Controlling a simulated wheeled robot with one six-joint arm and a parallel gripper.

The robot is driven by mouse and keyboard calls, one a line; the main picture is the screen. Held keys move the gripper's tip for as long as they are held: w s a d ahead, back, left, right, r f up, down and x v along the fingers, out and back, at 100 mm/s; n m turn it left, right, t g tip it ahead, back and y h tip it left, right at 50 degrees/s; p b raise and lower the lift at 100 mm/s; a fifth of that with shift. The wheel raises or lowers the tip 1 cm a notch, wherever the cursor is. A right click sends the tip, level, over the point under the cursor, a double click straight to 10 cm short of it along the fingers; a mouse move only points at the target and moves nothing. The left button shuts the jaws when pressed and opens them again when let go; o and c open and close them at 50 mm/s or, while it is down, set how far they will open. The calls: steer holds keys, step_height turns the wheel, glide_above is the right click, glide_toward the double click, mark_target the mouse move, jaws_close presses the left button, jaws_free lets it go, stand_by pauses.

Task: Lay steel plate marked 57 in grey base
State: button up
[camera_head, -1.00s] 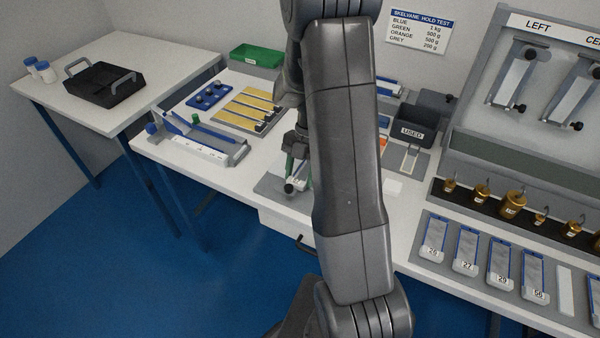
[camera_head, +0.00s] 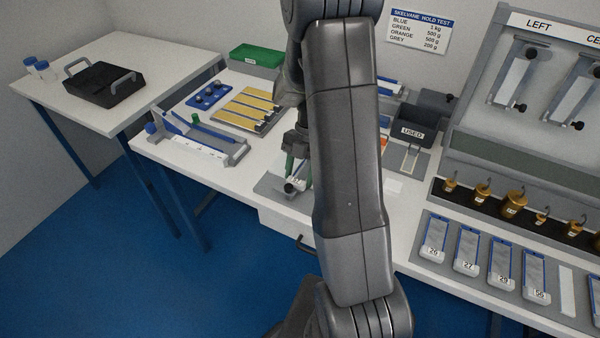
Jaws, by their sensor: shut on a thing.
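My gripper (camera_head: 297,160) is mostly hidden behind my arm, over the work table left of the arm. A pale plate-like piece (camera_head: 295,185) with a small mark on its end shows just below it; the mark is too small to read. My gripper is shut on this piece, as far as the view shows. The piece is at or just above a grey base (camera_head: 268,186); whether they touch cannot be told. Most of the base is hidden by my arm.
Plates marked 26, 27, 29 and 56 (camera_head: 535,277) lie in a grey rack at right, beside a white strip (camera_head: 566,291). A dark USED bin (camera_head: 414,123), a green tray (camera_head: 256,56) and a blue-armed device (camera_head: 195,140) stand on the table.

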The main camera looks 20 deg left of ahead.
steer(key=o, duration=1.2)
steer(key=v, duration=1.3)
steer(key=shift+w+r, duration=0.15)
steer(key=shift+r, duration=0.25)
steer(key=x, duration=1.4)
steer(key=shift+w+r, duration=0.1)
